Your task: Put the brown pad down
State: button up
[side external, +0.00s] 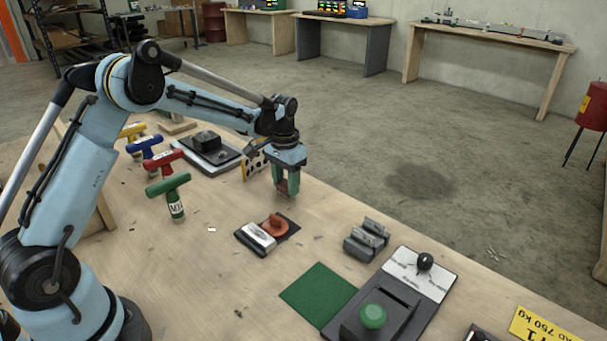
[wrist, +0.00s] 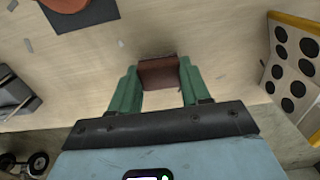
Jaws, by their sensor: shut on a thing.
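The brown pad (wrist: 160,74) is a small reddish-brown block between the green fingers of my gripper (wrist: 158,67) in the wrist view. My gripper is shut on it, one finger at each side. In the side view my gripper (side external: 286,194) points down near the far edge of the wooden bench (side external: 225,265). The pad is mostly hidden by the fingers there. I cannot tell whether the pad touches the bench top or hangs a little above it.
A dark plate with an orange knob (side external: 275,225) lies nearby. A grey block fixture (side external: 366,238), green mat (side external: 318,293) and control panel (side external: 385,300) are right of it. A dotted board (side external: 254,165) stands just left of my gripper. T-handled tools (side external: 172,190) stand further left.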

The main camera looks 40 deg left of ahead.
aim_at(286, 184)
jog(key=shift+f, duration=0.4)
jog(key=shift+f, duration=0.1)
jog(key=o, duration=1.1)
jog(key=s+d+r+t, duration=0.1)
jog(key=s+r, duration=0.1)
jog(key=r, duration=0.6)
jog(key=s+d+r+t, duration=0.1)
jog(key=s+d+r, duration=0.1)
jog(key=r, duration=0.6)
jog(key=s+d+f+t, duration=0.1)
jog(key=s+d, duration=0.1)
jog(key=s, duration=0.3)
jog(key=s+d+t, duration=0.1)
jog(key=s+t, duration=0.1)
jog(key=s, duration=0.3)
jog(key=s+d+f+t, duration=0.1)
jog(key=s+d+t, duration=0.1)
jog(key=s, duration=0.4)
jog(key=shift+d+f, duration=0.3)
jog(key=shift+f, duration=0.05)
